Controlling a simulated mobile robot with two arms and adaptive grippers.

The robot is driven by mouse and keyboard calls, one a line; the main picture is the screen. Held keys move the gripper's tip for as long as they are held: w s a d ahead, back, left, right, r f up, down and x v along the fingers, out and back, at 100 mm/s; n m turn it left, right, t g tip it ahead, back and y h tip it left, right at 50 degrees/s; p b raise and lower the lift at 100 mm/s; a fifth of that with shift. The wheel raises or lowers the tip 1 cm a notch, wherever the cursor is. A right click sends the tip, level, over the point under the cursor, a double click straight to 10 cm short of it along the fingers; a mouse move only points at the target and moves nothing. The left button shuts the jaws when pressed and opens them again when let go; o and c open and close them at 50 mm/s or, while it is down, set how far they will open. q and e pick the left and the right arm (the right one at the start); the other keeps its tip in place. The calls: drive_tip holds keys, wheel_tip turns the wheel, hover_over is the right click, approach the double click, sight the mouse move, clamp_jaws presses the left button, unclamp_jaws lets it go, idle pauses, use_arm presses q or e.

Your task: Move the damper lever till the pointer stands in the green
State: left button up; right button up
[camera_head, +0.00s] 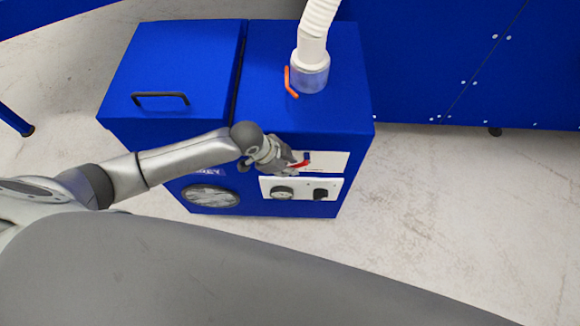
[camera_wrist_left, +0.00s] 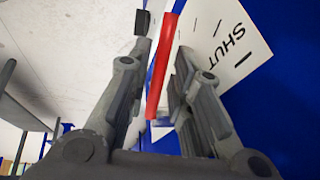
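The red damper lever (camera_head: 302,161) is on the front of the blue machine, by a white plate (camera_head: 330,160). In the left wrist view the red lever (camera_wrist_left: 160,65) runs between the fingers of my left gripper (camera_wrist_left: 163,42). The fingers stand apart, with a gap between the left finger and the lever; the right one is close beside it, contact unclear. The plate in that view (camera_wrist_left: 228,38) carries tick marks and the word SHUT. In the head view my left gripper (camera_head: 286,160) partly covers the lever's surroundings. No pointer or green zone can be made out.
The machine (camera_head: 305,105) has a white hose (camera_head: 314,42) and orange handle (camera_head: 289,82) on top, and a black handle (camera_head: 160,97). A round window or dial (camera_head: 210,195) and a knob panel (camera_head: 300,190) are on its front. Floor at right is clear.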

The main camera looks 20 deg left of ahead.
use_arm(q)
drive_tip(key=shift+x, duration=1.25)
drive_tip(key=shift+c, duration=0.5)
clamp_jaws()
